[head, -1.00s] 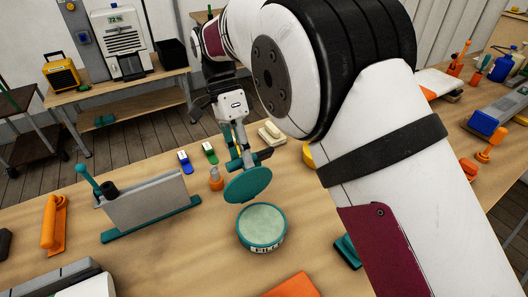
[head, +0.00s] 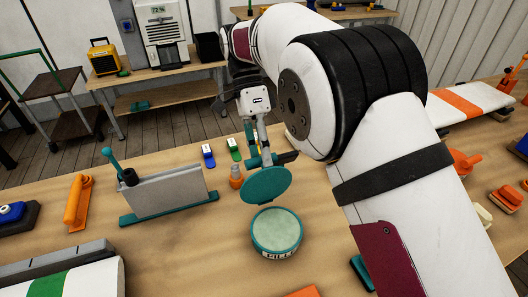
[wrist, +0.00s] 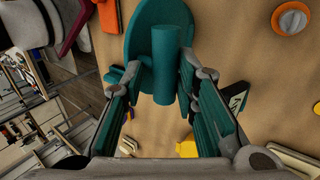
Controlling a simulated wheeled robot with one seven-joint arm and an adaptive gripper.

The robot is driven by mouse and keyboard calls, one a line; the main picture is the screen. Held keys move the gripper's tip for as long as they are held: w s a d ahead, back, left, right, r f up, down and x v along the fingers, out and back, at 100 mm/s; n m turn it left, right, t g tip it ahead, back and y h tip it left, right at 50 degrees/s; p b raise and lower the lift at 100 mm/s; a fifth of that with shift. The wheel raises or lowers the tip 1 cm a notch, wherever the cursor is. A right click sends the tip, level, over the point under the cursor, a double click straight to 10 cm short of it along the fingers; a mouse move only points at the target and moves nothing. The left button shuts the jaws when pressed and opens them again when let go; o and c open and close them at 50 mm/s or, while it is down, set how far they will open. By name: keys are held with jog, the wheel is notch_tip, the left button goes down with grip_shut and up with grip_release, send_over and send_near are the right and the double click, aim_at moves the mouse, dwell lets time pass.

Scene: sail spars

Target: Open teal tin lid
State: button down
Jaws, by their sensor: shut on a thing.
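The teal tin (head: 277,236) stands open on the wooden workbench, with pale green filler showing inside it. Its teal round lid (head: 266,186) is off the tin, tilted, above and slightly behind the tin's rim. My gripper (head: 260,158) is shut on the lid's knob and holds the lid in the air. In the wrist view the lid (wrist: 158,20) shows at the top, with its cylindrical knob between my gripper's (wrist: 165,85) finger pads. The tin is not clearly visible in the wrist view.
A grey panel in a teal stand (head: 168,193) is left of the tin. An orange bottle (head: 236,177) and blue and green clips (head: 208,155) lie behind the lid. Bare bench (head: 190,245) lies left of the tin. My arm covers much of the right.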

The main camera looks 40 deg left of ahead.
jog(key=shift+s+a+f, duration=0.15)
jog(key=shift+f, duration=1.1)
jog(key=c, duration=1.2)
grip_release()
jog(key=shift+a+f, duration=0.1)
jog(key=shift+c, duration=0.4)
jog(key=shift+w+r, duration=0.2)
